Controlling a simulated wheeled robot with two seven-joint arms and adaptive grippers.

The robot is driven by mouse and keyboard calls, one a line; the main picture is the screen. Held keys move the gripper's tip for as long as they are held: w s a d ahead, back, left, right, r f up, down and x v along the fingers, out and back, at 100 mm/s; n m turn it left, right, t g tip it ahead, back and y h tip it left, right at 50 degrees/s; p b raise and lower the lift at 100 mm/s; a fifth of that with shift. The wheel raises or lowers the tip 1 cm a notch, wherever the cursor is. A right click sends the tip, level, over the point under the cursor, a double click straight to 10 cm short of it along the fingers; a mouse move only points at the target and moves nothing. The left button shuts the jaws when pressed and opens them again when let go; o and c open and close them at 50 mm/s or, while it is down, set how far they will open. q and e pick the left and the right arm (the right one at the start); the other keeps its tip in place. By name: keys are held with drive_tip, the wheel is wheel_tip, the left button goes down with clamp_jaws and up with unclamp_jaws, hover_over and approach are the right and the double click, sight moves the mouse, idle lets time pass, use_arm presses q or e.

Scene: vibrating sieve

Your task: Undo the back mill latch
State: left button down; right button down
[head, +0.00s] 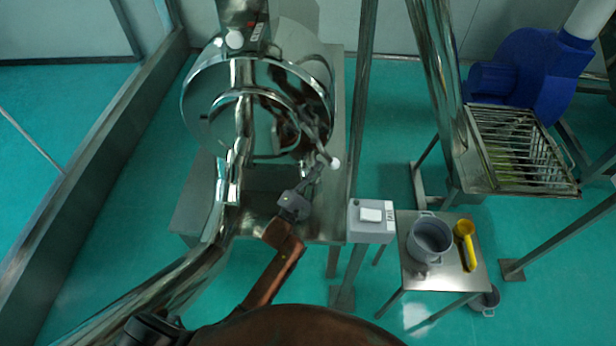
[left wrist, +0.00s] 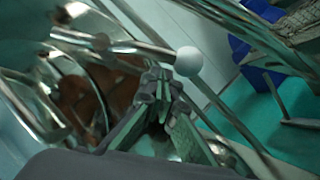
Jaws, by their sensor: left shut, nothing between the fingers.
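The mill is a shiny steel drum (head: 205,85) on a metal stand. A latch rod with a white ball knob (head: 335,162) sticks out at its lower right; the knob also shows in the left wrist view (left wrist: 188,61), with its rod (left wrist: 125,45) running to the left. Another white ball (head: 234,38) sits at the drum's upper left. I cannot tell which of them is the back latch. My left gripper (head: 319,169) is shut and empty, its tips close beside the lower knob. In the left wrist view the fingertips (left wrist: 160,82) meet just below the rod; contact is unclear. My right gripper is out of view.
A steel pipe (head: 240,130) runs down the drum's front. A post (head: 362,100) and a grey control box (head: 370,222) stand to the right. Farther right are a small table (head: 445,280) with a grey pot (head: 430,238) and yellow scoop (head: 465,243), and a blue blower (head: 530,75).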

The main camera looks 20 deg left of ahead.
use_arm(q)
drive_tip(key=shift+w+d+r, duration=0.2)
drive_tip(key=shift+d+r, duration=0.05)
drive_tip(key=shift+d, duration=0.05)
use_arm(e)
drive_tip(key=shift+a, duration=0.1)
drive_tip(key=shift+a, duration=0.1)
